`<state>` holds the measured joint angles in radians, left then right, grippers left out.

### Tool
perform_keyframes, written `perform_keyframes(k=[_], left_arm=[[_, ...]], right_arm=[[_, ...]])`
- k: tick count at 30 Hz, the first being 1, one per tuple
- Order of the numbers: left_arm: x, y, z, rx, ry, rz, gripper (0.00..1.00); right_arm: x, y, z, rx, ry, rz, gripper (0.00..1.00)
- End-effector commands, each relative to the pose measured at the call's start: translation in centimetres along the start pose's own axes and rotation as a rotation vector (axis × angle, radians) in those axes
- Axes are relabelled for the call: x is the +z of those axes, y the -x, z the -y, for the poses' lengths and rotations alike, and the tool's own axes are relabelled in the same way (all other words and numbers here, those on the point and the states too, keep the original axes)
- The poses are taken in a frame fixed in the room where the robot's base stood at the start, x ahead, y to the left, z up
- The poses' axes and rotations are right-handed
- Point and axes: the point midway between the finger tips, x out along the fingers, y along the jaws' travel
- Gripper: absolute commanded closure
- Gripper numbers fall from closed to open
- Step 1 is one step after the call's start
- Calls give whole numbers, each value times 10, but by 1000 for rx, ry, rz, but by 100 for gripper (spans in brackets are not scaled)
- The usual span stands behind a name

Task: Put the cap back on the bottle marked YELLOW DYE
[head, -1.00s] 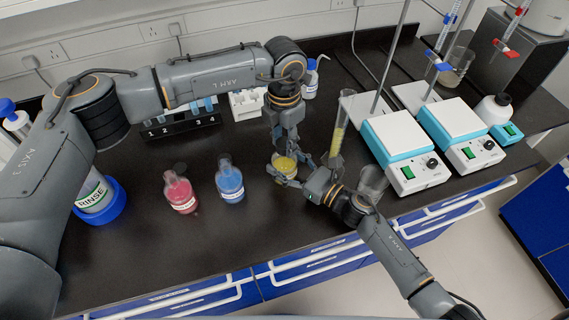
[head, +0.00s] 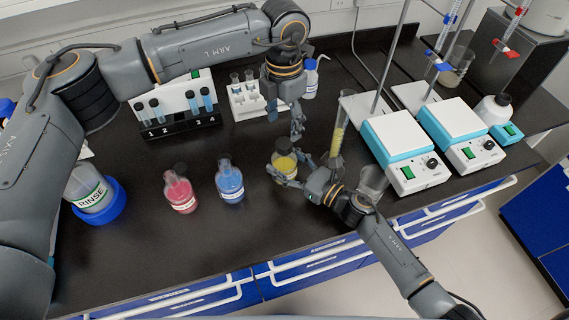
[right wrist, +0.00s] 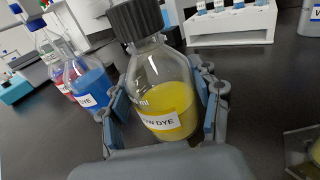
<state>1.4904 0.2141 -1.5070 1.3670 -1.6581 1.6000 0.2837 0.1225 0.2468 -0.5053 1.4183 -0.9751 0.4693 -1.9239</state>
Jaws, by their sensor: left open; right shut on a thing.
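The yellow dye bottle (head: 284,166) stands on the black bench, a clear bottle with yellow liquid; its label reads "…W DYE" in the right wrist view (right wrist: 165,95). A ribbed black cap (right wrist: 136,18) sits on its neck, in line with the bottle; it also shows in the head view (head: 283,146). I cannot tell how tightly it is screwed. My right gripper (head: 288,180) is shut around the bottle's body, with a finger on each side in the right wrist view. My left gripper (head: 297,132) is open and empty, above and behind the cap, apart from it.
A red bottle (head: 179,190) and a blue bottle (head: 230,183) stand to the left. A graduated cylinder (head: 338,130) and a glass beaker (head: 372,182) are close by on the right. A white rack (head: 247,104) is behind. The front left bench is clear.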

Motion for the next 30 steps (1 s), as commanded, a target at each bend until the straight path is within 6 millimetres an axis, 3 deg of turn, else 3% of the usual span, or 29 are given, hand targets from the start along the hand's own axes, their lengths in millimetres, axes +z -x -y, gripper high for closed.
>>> perform_keyframes(k=[3, 7, 20, 21, 24, 30], left_arm=[[0, 24, 0, 2, 0, 2, 38], [0, 42, 0, 0, 0, 1, 38], [0, 52, 0, 0, 0, -1, 38], [0, 52, 0, 0, 0, -1, 38], [0, 52, 0, 0, 0, -1, 38], [0, 52, 0, -1, 0, -1, 38]], right_arm=[[-2, 0, 0, 0, 0, -3, 100], [-2, 0, 0, 0, 0, -3, 100], [-1, 0, 0, 0, 0, -3, 100], [-1, 0, 0, 0, 0, -3, 29], [-1, 0, 0, 0, 0, -2, 10], [0, 0, 0, 0, 0, -1, 10]])
